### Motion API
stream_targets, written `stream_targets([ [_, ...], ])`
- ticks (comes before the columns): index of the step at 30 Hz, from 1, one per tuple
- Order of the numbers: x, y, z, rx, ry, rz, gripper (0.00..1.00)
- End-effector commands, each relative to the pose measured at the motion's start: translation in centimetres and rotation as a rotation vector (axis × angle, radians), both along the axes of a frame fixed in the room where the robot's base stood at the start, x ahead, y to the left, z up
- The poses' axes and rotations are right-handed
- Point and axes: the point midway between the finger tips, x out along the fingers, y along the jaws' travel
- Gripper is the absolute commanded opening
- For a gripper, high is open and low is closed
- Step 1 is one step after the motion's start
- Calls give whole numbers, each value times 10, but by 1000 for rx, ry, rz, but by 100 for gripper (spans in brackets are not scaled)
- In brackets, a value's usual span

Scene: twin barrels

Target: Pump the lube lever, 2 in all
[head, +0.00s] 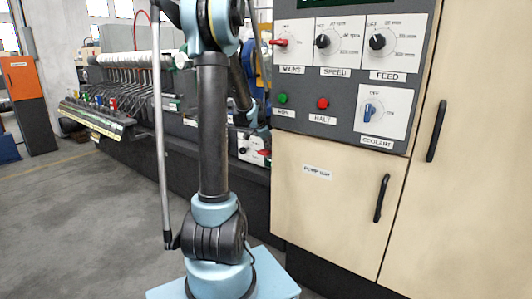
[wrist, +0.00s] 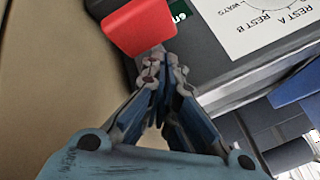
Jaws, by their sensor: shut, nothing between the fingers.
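A red handle, which looks like the lube lever's grip (wrist: 140,27), is at the top of the wrist view beside a dark grey panel. My gripper (wrist: 158,65) is shut and empty, its fingertips close together just below the red handle. I cannot tell whether they touch it. In the head view a small red piece (head: 264,152) shows at the panel's edge, under my arm's far end. My fingers are not clear there.
A white dial plate (wrist: 270,22) marked REST A and REST B is right of the handle. The cabinet (head: 335,215) with knobs and black door handles (head: 381,198) stands close at right. A long machine (head: 140,130) lines the back. Floor (head: 80,220) at left is clear.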

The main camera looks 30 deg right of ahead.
Motion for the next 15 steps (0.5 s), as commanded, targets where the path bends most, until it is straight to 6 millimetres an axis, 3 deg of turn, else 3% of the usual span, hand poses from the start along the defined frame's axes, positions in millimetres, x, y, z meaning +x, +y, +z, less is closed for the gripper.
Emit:
stream_targets([
  [15,0,1,-5,0,0,0,0],
])
